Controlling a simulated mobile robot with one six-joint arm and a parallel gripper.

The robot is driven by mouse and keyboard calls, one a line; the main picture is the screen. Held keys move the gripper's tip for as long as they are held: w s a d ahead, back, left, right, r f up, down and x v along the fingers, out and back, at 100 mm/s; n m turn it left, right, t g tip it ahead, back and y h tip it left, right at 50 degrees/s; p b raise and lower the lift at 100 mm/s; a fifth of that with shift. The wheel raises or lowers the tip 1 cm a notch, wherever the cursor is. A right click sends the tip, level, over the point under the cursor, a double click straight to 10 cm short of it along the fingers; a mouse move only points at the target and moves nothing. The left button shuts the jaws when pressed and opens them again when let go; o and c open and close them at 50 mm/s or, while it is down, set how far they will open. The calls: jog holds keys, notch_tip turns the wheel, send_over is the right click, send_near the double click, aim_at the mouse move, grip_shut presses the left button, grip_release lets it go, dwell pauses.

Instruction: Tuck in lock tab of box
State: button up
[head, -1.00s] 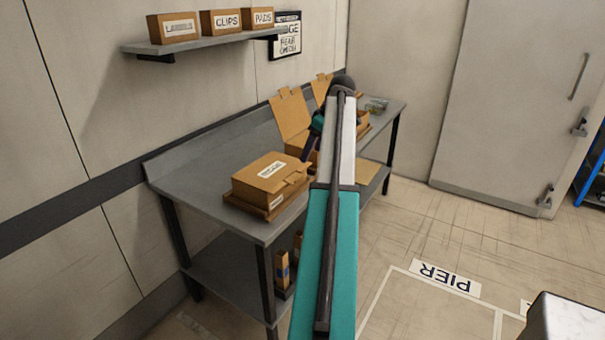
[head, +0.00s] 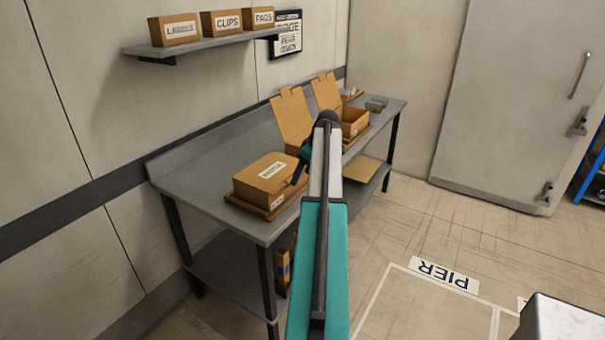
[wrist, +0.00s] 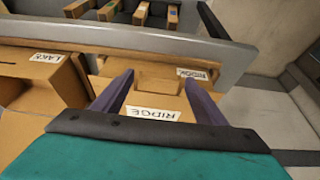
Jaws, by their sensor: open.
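A closed brown carton (head: 262,185) with a white label sits on a shallow tray (head: 236,202) at the near end of the grey bench. In the wrist view its lid label (wrist: 152,114) reads RIDGE. A cardboard tab (wrist: 170,85) shows at the lid's front edge, between my fingers; I cannot tell how far it is inserted. My gripper (wrist: 159,76) is open, with its two purple fingers above the lid and nothing held. In the head view my gripper (head: 299,172) is beside the carton's right side, and my arm hides part of that area.
Cartons with raised lids (head: 293,115) (head: 327,91) stand farther along the bench (head: 190,182). A carton labelled LAKE (wrist: 62,78) is close on the left in the wrist view. A lower shelf (head: 232,270) holds small cartons.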

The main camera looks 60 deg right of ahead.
jog(key=shift+w+f, duration=0.15)
jog(key=shift+f, duration=0.15)
jog(key=c, duration=1)
jog(key=shift+a, duration=0.1)
jog(key=shift+c, duration=0.3)
